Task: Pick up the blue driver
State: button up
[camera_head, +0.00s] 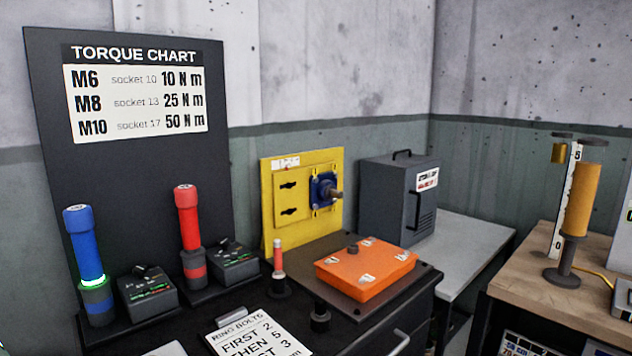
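The blue driver (84,246) stands at the left of the dark bench, in front of the torque chart board. It leans slightly, with its lower end in a dark holder (98,302) that has a blue band and a glowing green ring at the top. A small dark box with lit marks (147,292) sits just right of it. My gripper is not in this view.
A red driver (189,228) stands in a similar holder to the right, with another small box (231,262). A printed card (258,333), an orange case (365,268) and a yellow panel (268,207) occupy the bench. The torque chart board (130,180) rises behind.

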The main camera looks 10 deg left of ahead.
aim_at(78, 219)
jog(key=u, duration=2.05)
jog(key=k+l+u, duration=0.6)
jog(key=k+l, duration=0.1)
jog(key=l, duration=0.45)
jog(key=i+l, duration=0.1)
jog(key=i, duration=0.3)
jog(key=i+l, duration=0.15)
jog(key=i, duration=0.3)
jog(key=j+u, duration=0.05)
